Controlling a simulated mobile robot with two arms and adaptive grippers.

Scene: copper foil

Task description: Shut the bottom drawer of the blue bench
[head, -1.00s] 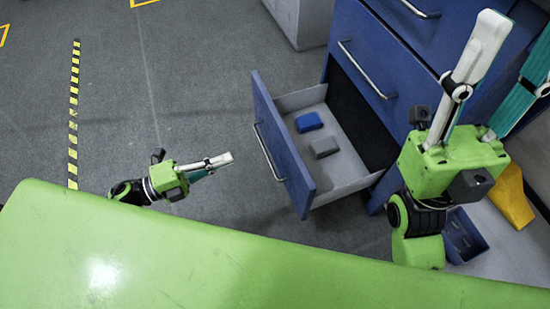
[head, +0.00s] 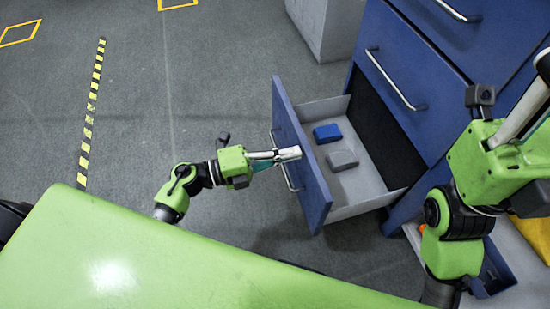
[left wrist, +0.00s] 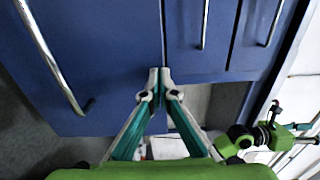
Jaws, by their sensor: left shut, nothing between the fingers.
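The blue bench (head: 410,100) stands at the right with its bottom drawer (head: 300,158) pulled out. A blue block (head: 327,133) and a grey block (head: 342,160) lie inside the drawer. My left gripper (head: 298,153) is shut and empty, its tips at the drawer's front panel near the top edge. Whether they touch it is unclear. In the left wrist view, the closed fingertips (left wrist: 159,72) show against the blue panel, with a bar handle (left wrist: 50,55) to their left.
A green surface (head: 150,255) fills the near side. A yellow item (head: 535,232) and a small blue bin (head: 495,270) are near my right arm. A light cabinet (head: 325,25) stands behind. The floor left of the drawer is clear.

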